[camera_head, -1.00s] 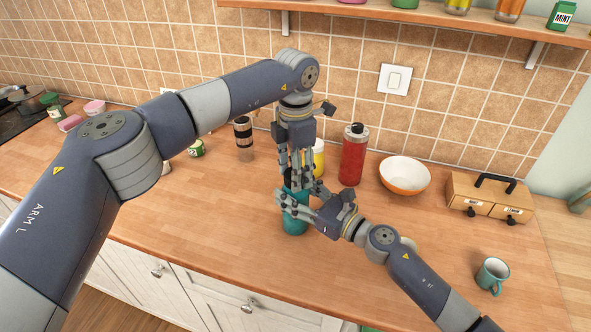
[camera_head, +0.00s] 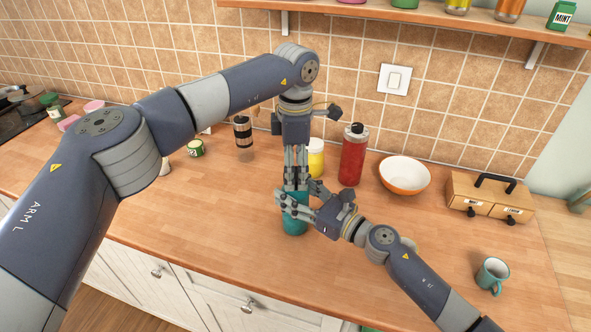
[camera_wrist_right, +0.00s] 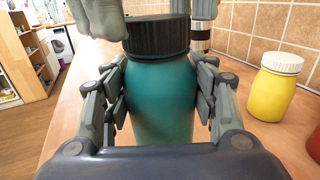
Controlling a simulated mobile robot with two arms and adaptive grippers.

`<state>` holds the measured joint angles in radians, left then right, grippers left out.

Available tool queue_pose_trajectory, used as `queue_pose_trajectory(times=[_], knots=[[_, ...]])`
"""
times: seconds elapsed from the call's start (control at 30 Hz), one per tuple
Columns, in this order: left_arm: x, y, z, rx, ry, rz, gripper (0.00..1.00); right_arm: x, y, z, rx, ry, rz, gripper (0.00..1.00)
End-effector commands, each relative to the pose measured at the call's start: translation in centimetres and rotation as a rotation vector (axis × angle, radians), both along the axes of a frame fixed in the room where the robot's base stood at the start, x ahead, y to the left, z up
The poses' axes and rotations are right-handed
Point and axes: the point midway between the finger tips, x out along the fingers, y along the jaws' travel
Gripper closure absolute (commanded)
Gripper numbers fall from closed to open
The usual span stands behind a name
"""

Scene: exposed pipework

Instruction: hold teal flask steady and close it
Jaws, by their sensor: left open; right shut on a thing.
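The teal flask (camera_head: 295,224) stands upright on the wooden counter. In the right wrist view the flask (camera_wrist_right: 162,98) has a black ribbed lid (camera_wrist_right: 156,36) sitting on its top. My right gripper (camera_head: 298,203) is shut on the flask's body from the right, with its finger pads on both sides of it. My left gripper (camera_head: 296,183) points straight down over the flask. It is open, with its fingers (camera_wrist_right: 155,14) on either side of the lid; whether they touch it I cannot tell.
A yellow jar (camera_head: 316,160) and a red flask (camera_head: 353,158) stand close behind. A white-orange bowl (camera_head: 405,177), a drawer box (camera_head: 487,200) and a teal mug (camera_head: 492,274) are to the right. The counter front left of the flask is clear.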

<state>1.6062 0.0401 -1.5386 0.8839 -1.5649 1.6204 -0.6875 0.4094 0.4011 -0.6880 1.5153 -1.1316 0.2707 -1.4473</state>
Motion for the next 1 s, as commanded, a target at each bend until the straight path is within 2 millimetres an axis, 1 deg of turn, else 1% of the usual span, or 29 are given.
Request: queue_pose_trajectory(times=[0.03, 0.1, 0.23, 0.33, 0.57, 0.67, 0.77, 0.83, 1.0], knots=[[0.1, 0.0, 0.8, -0.002, -0.003, 0.000, 0.35, 0.0, 0.0, 0.0, 0.001, 0.001, 0.000, 1.00], [0.0, -0.1, 1.8, -0.002, -0.002, -0.001, 0.35, 0.0, 0.0, 0.0, 0.001, 0.001, 0.000, 1.00], [0.0, -0.1, 3.2, -0.001, -0.002, -0.001, 0.35, 0.0, 0.0, 0.0, 0.001, 0.001, 0.000, 1.00], [0.0, 0.0, 3.5, -0.001, 0.000, 0.000, 0.35, 0.0, 0.0, 0.0, 0.001, 0.001, 0.000, 1.00], [0.0, 0.0, 3.5, -0.001, 0.000, 0.002, 0.37, 0.0, 0.0, 0.0, 0.001, 0.001, 0.000, 1.00], [0.0, 0.0, 3.6, -0.001, 0.000, 0.036, 0.37, 0.0, 0.0, 0.0, 0.001, 0.001, 0.000, 1.00], [0.0, -0.1, 3.9, -0.001, -0.001, 0.128, 0.37, 0.0, 0.0, 0.0, 0.001, 0.001, 0.000, 1.00], [0.0, -0.1, 4.2, -0.002, -0.001, 0.227, 0.37, 0.0, 0.0, 0.0, 0.001, 0.001, 0.000, 1.00], [0.0, -0.1, 5.2, -0.001, -0.002, 0.536, 0.37, 0.0, 0.0, 0.0, 0.001, 0.001, 0.000, 1.00]])
